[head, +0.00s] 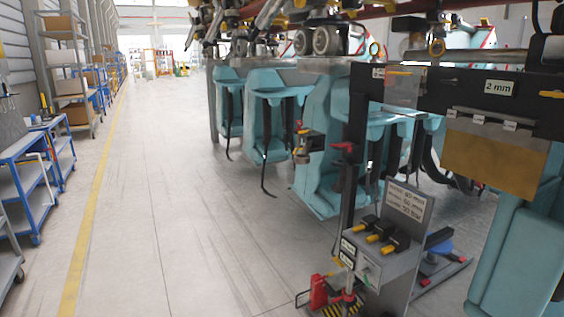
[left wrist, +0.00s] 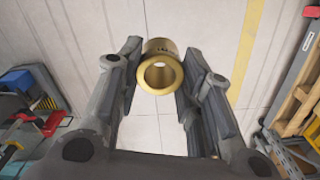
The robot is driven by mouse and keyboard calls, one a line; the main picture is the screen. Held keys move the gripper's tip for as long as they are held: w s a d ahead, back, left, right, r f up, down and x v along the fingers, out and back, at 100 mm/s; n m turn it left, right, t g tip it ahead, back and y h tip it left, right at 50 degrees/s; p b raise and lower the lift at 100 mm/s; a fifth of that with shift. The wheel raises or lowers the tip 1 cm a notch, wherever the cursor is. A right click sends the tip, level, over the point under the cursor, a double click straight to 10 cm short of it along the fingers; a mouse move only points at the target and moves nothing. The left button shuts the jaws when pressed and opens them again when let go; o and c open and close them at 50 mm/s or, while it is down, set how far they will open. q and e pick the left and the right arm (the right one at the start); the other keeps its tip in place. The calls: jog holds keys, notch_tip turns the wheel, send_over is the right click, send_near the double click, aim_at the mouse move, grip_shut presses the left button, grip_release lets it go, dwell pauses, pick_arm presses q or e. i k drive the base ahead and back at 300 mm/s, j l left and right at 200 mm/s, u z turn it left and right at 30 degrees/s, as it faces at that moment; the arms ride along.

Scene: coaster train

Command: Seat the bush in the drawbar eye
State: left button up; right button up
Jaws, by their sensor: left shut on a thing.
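A brass-coloured bush (left wrist: 152,85), a short hollow cylinder with small dark marking on its side, sits between the fingertips of my left gripper (left wrist: 160,75) in the left wrist view. The left gripper is shut on it, and its open bore faces the camera. In the head view neither gripper nor the bush shows. A yellow-rimmed ring (head: 375,50) is in the coupling area at the upper right; I cannot tell if it is the drawbar eye.
Teal coaster seats (head: 275,115) hang along the train at centre and right. A dark beam (head: 460,85) with a "2 mm" label and a grey control box (head: 375,255) stand in front at right. Blue carts (head: 25,175) line the left. The floor aisle (head: 160,170) is clear.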

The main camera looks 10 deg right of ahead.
aim_at(302, 161)
jog(key=i+z, duration=0.2)
jog(key=i, duration=0.3)
jog(key=i+j+z, duration=0.25)
jog(key=i, duration=0.2)
jog(key=i+j+z, duration=0.2)
jog(key=i, duration=0.25)
